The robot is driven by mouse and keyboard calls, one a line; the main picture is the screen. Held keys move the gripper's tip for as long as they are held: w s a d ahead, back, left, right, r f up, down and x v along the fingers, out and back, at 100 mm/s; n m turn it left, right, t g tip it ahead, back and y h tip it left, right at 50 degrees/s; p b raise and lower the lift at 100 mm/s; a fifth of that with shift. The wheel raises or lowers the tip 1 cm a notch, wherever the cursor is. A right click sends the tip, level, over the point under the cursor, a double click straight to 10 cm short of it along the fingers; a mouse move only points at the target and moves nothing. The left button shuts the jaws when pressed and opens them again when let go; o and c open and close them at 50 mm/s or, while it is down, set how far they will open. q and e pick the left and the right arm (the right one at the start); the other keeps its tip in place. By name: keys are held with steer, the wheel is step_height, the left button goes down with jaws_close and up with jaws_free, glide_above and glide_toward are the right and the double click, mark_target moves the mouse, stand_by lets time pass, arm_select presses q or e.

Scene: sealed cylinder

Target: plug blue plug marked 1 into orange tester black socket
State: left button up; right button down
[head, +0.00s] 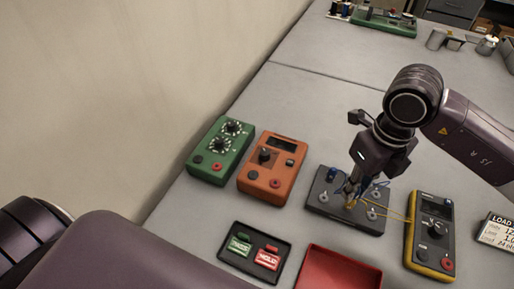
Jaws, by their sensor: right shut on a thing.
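The orange tester (280,155) lies on the grey bench left of centre. Its black socket (253,174) is at the lower left of its face, beside a red socket (275,183). My right gripper (350,193) points down over a black board (322,204) with several posts and is shut on a small plug, mostly hidden by the fingers. Blue leads show around the fingers and a yellow piece just below them. A blue part (331,174) stands at the board's back left. The mark 1 is too small to read. My left gripper is out of view.
A green tester (218,158) sits left of the orange one. A yellow-edged meter (430,225) with a yellow lead is right of the board. In front are a black tray (232,258) with green and red labelled pieces and a red tray (338,272). A label card (497,232) stands far right.

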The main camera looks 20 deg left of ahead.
steer(key=s+d+n, duration=0.3)
steer(key=d+n, duration=0.3)
steer(key=n, duration=0.7)
steer(key=s+d+r+n, duration=0.1)
steer(key=s+d+n, duration=0.3)
steer(key=n, duration=0.9)
steer(key=shift+d+r+n, duration=0.25)
steer(key=shift+d+n, duration=0.05)
steer(key=shift+d, duration=1.5)
